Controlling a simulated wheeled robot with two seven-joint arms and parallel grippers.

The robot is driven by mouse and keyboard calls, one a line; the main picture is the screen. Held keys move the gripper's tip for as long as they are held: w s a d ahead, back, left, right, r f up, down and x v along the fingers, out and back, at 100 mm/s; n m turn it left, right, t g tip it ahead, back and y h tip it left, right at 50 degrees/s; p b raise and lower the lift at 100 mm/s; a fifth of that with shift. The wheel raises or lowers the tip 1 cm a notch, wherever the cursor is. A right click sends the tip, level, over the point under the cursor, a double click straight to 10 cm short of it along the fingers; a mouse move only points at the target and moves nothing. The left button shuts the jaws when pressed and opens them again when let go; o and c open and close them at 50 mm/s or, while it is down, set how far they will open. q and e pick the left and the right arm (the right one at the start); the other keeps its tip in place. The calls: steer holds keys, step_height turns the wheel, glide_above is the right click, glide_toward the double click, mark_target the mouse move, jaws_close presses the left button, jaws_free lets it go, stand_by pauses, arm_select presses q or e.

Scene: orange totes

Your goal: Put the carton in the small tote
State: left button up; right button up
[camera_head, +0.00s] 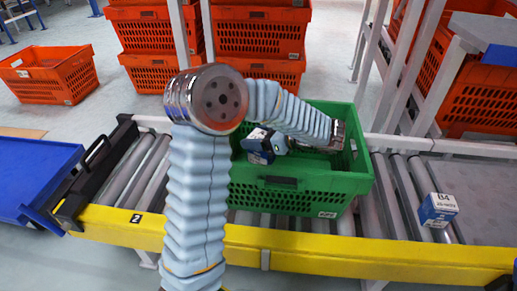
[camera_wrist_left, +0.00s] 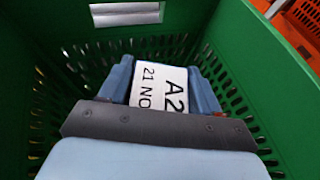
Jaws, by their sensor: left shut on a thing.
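My left gripper (camera_head: 268,148) is low inside the green tote (camera_head: 300,190), near its left side, in the head view. It is shut on a small blue and white carton (camera_head: 258,156). In the left wrist view the carton (camera_wrist_left: 158,88) sits between the two blue fingers, its white label reading "A2" and "21 NO". The green tote's walls (camera_wrist_left: 262,60) surround it there. Whether the carton touches the tote's floor cannot be told. My right gripper is not clearly in view.
The green tote stands on a roller conveyor with a yellow front rail (camera_head: 330,250). Another blue and white carton (camera_head: 438,209) lies on the rollers to the right. Orange totes (camera_head: 155,72) are stacked behind, and one orange tote (camera_head: 48,75) is on the floor. Posts stand behind the conveyor.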

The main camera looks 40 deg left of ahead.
arm_select(q)
steer(key=shift+f, duration=1.35)
steer(key=shift+f+b, duration=0.35)
steer(key=shift+f, duration=0.25)
steer(key=o, duration=1.3)
steer(key=shift+c, duration=0.2)
steer(key=shift+r, duration=0.8)
steer(key=p+v, duration=0.2)
steer(key=v, duration=1)
steer(key=shift+f+p, duration=0.25)
steer(key=shift+p, duration=0.05)
